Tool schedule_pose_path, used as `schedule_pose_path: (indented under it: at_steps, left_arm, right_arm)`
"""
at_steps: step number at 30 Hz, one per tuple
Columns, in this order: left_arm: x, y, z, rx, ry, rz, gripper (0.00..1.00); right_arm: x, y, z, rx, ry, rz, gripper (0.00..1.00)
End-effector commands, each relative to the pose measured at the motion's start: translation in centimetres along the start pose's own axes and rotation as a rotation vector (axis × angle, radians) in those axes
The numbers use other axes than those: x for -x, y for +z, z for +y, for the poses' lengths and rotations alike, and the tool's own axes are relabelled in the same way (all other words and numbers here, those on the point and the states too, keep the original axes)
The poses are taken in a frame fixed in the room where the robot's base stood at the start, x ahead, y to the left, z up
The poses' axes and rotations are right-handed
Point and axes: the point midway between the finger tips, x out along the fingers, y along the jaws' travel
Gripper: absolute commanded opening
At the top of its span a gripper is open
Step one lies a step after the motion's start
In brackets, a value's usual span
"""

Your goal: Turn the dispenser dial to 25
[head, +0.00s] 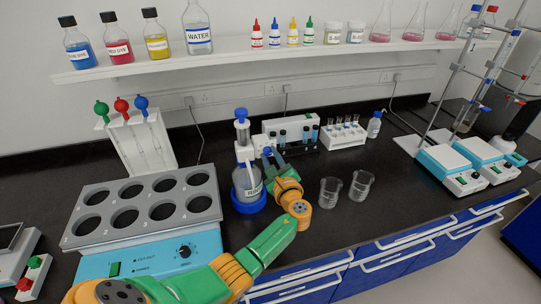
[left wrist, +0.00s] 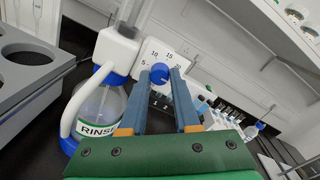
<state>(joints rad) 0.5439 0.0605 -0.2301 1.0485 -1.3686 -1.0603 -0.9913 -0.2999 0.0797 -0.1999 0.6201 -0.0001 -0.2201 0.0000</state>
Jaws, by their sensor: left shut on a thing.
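The dispenser (head: 242,133) stands on a bottle labelled RINSE (head: 247,183) in a blue ring base. In the left wrist view its white head (left wrist: 117,48) and the bottle (left wrist: 97,110) are at left. The blue dial (left wrist: 158,73) sits on a white face marked 5, 10 and 15; other marks are hidden. My left gripper (head: 273,156) is shut on the dial, with one blue finger on each side of it in the left wrist view (left wrist: 168,74). I cannot tell the dial's setting. My right gripper is not in view.
A grey heating block (head: 140,190) with round wells stands left of the dispenser. Two glass beakers (head: 330,192) stand right of my left arm. Vial racks (head: 342,136) are behind. A shelf (head: 300,47) with bottles runs above. The counter's middle right is clear.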

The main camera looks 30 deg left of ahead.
Motion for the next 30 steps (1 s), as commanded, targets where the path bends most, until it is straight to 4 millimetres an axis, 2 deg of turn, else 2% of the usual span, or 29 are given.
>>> schedule_pose_path:
  at_steps: [16,17,18,26,30]
  left_arm:
    - [0.0,0.0,0.1,-0.023,0.001,-0.001,0.0]
    - [0.0,0.0,0.1,-0.023,0.001,-0.001,0.35]
    - [0.0,0.0,0.0,-0.023,0.001,-0.001,0.43]
    - [0.0,0.0,0.0,-0.022,0.0,-0.001,0.43]
    - [1.9,-0.1,0.0,-0.02,-0.001,0.002,0.43]
  right_arm:
    - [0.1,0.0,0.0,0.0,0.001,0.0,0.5]
    - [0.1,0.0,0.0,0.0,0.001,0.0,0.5]
    - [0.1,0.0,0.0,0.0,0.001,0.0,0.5]
    - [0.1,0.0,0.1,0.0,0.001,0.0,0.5]
    - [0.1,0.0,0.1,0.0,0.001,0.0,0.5]
